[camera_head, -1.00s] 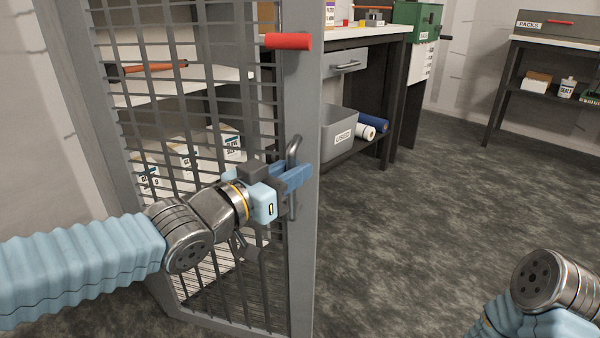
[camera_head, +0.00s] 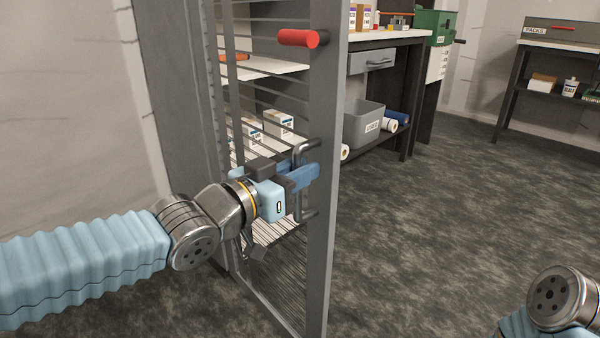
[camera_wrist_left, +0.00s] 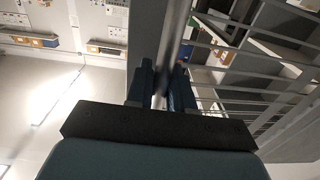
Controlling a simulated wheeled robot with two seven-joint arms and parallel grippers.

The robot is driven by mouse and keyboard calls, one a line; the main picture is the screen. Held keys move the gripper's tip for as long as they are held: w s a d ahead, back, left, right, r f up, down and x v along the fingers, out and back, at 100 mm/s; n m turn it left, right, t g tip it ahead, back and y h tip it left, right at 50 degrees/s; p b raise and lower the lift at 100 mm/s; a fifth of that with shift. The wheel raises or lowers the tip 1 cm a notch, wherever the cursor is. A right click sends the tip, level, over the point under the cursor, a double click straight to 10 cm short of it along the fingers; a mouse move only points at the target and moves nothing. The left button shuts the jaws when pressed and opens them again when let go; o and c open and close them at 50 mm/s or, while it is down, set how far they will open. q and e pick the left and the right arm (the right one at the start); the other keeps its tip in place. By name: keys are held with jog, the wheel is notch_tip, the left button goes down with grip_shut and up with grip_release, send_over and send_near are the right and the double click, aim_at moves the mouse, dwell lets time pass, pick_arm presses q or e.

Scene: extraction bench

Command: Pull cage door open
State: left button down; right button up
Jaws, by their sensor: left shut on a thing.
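The cage door (camera_head: 319,200) is a grey frame with wire mesh, seen at a steep angle in the head view and standing ajar. Its grey bar handle (camera_head: 306,150) is upright on the door's free edge. My left gripper (camera_head: 304,180) is shut around the handle, with its blue fingers on either side of the bar. In the left wrist view the handle bar (camera_wrist_left: 180,35) runs between the two fingers (camera_wrist_left: 161,85). The fingers hide part of the handle. My right gripper is out of view.
Shelves with white boxes (camera_head: 279,122) stand behind the door. A workbench (camera_head: 385,38) with a grey bin (camera_head: 362,125) and a green box (camera_head: 436,25) is beyond. A side table (camera_head: 560,45) is at the right. The floor (camera_head: 430,230) between is clear.

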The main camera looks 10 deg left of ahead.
pick_arm(q)
jog(key=shift+s, duration=0.15)
jog(key=c, duration=1.2)
grip_release()
jog(key=shift+o, duration=0.2)
jog(key=p+v, duration=0.2)
jog(key=v, duration=1.1)
jog(key=shift+s+a+p, duration=0.2)
jog(key=shift+s+p, duration=0.15)
jog(key=shift+p, duration=0.05)
